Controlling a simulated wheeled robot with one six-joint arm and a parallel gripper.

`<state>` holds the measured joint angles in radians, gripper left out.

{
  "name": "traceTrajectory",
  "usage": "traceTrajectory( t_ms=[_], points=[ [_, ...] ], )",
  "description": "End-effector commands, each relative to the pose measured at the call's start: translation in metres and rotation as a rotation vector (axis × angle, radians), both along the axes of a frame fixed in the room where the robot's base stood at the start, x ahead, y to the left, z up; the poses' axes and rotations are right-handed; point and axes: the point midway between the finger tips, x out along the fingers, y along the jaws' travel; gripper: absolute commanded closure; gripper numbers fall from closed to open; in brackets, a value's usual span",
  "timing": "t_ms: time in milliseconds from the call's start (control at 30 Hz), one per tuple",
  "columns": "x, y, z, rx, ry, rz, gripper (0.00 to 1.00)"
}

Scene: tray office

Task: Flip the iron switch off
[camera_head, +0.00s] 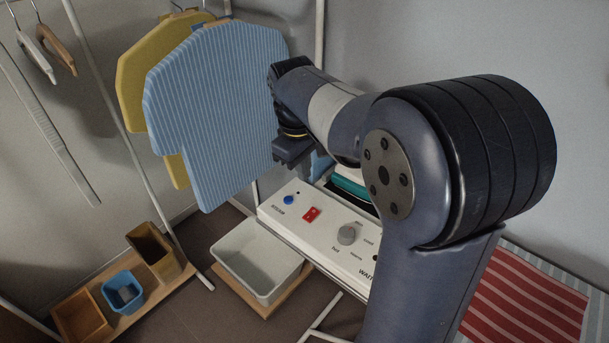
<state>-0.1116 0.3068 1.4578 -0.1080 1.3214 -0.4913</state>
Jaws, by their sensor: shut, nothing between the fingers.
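A red rocker switch (311,214) sits on the sloping face of a white control panel (323,242), between a blue button (289,199) and a grey round dial (347,234). Which way the rocker is tipped is too small to tell. My gripper (291,155) is shut and empty, above and behind the panel, in front of the blue striped shirt. It appears clear of the switch. A teal and dark object (350,188), possibly the iron, lies behind the panel, partly hidden by my arm.
A blue striped shirt (215,110) and a yellow one (140,80) hang at the left. A white bin (262,287) stands below the panel's left side. Small boxes sit on a low wooden board (160,292). A red striped cloth (530,305) lies at the right. My arm covers the panel's right end.

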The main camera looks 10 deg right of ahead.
Motion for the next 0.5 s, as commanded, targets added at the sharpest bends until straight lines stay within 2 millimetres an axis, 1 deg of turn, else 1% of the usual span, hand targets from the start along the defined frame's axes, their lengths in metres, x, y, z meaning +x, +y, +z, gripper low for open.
traceTrajectory(
  t_ms=[267, 500],
  points=[
    [0.0, 0.0, 0.0, 0.0, 0.0, 0.0, 1.0],
    [0.005, -0.014, -0.001, -0.001, -0.005, -0.003, 1.0]
  ],
)
